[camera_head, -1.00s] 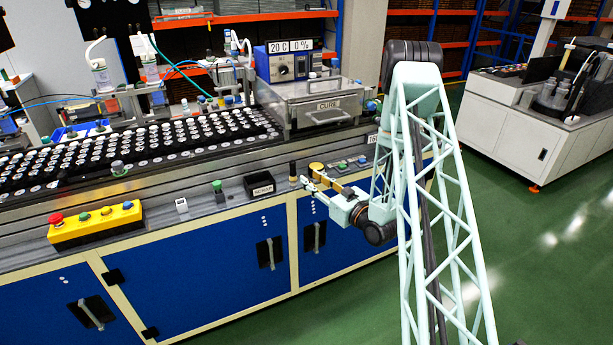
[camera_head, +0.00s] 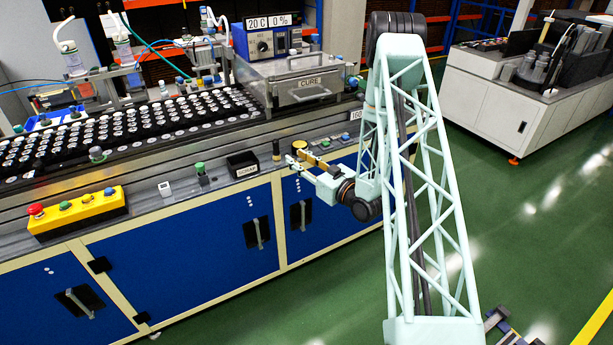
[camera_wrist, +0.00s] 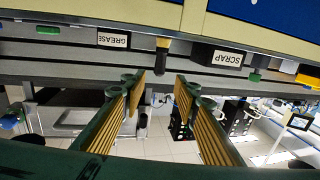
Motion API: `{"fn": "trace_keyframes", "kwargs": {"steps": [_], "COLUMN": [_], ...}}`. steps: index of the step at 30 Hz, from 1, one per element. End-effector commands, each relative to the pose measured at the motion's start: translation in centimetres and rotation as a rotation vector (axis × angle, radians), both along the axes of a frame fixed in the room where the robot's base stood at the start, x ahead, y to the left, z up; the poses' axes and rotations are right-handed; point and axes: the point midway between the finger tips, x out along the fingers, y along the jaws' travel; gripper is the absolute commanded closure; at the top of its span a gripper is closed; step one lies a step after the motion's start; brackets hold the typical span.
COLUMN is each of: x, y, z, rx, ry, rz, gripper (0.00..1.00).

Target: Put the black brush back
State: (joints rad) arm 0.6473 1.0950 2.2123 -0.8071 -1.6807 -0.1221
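A small upright piece with a black upper part and a tan lower end, which looks like the black brush (camera_head: 276,149), stands on the bench ledge right of the SCRAP box. It also shows in the upside-down wrist view (camera_wrist: 162,57), ahead of the gap between my fingers. My gripper (camera_head: 291,163) is just right of and in front of it, in the head view. In the wrist view my gripper (camera_wrist: 158,78) is open, its two ribbed fingers apart with nothing between them. I cannot tell whether the brush sits in a holder.
The CURE box (camera_head: 300,80) stands behind. Green floor is open on the right.

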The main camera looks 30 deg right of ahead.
Motion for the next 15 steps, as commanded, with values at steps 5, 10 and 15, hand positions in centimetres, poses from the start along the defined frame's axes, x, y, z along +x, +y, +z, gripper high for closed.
{"fn": "trace_keyframes", "kwargs": {"steps": [5,10,15], "x": [0.6,1.6,2.6], "y": [0.3,1.0,1.6], "z": [0.9,2.2,3.9], "rx": [-0.019,-0.054,-0.096], "ry": [0.02,0.06,0.114], "rz": [0.003,0.005,0.004], "gripper": [0.72,0.72,0.72]}}
